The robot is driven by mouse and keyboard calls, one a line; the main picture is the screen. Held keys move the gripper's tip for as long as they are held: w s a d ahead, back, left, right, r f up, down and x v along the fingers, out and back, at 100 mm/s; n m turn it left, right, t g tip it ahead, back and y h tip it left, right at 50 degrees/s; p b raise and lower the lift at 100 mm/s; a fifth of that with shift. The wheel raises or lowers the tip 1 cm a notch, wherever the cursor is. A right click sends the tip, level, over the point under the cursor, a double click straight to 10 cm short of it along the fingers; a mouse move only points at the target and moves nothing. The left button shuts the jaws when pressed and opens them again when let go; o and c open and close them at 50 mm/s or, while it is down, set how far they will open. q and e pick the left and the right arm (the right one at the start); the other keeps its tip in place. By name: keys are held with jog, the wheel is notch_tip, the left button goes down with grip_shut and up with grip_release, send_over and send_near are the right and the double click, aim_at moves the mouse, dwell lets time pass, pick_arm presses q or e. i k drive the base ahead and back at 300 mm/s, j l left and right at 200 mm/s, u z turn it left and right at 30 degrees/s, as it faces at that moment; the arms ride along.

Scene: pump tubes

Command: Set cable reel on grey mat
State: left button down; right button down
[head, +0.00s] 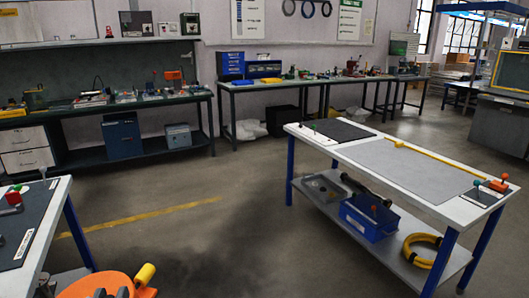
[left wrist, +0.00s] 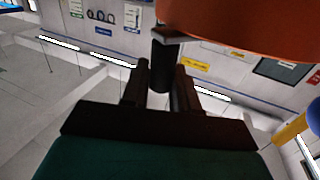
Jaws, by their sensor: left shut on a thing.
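The orange cable reel (head: 75,286) is at the bottom left of the head view, partly cut off by the frame edge, with a yellow handle (head: 145,274). My left gripper (head: 112,293) shows dark at the bottom edge there, against the reel. In the left wrist view its fingers (left wrist: 160,88) are shut on a dark post of the orange reel (left wrist: 240,28). The grey mat (head: 400,170) lies bare on the white-topped table at the right, well apart from the reel. My right gripper is in neither view.
The table has blue legs; a dark mat (head: 336,131) lies on its left end and a yellow strip (head: 430,162) along its far side. Its lower shelf holds a blue bin (head: 370,216) and yellow coil (head: 421,250). Another table (head: 55,210) stands near left. Open floor lies between.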

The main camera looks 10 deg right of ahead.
aim_at(401, 166)
jog(key=i+l+z, duration=0.1)
jog(key=z, duration=0.35)
jog(key=i+z, duration=0.15)
jog(key=z, duration=0.3)
jog(key=i+z, duration=0.3)
jog(key=z, duration=0.15)
jog(key=i+j+z, duration=0.1)
jog(key=i+z, duration=0.2)
jog(key=z, duration=0.15)
jog(key=i+j+z, duration=0.25)
jog(key=z, duration=0.2)
jog(key=i+j+z, duration=0.35)
jog(key=j, duration=0.3)
jog(key=i+j+z, duration=0.2)
jog(key=i+j, duration=0.15)
jog(key=j, duration=0.2)
jog(key=i+j, duration=0.2)
jog(key=j, duration=0.15)
jog(key=i+j, duration=0.15)
jog(key=j, duration=0.2)
jog(key=i+j, duration=0.15)
jog(key=j, duration=0.2)
jog(key=i+j, duration=0.2)
jog(key=j, duration=0.15)
jog(key=l+z, duration=0.05)
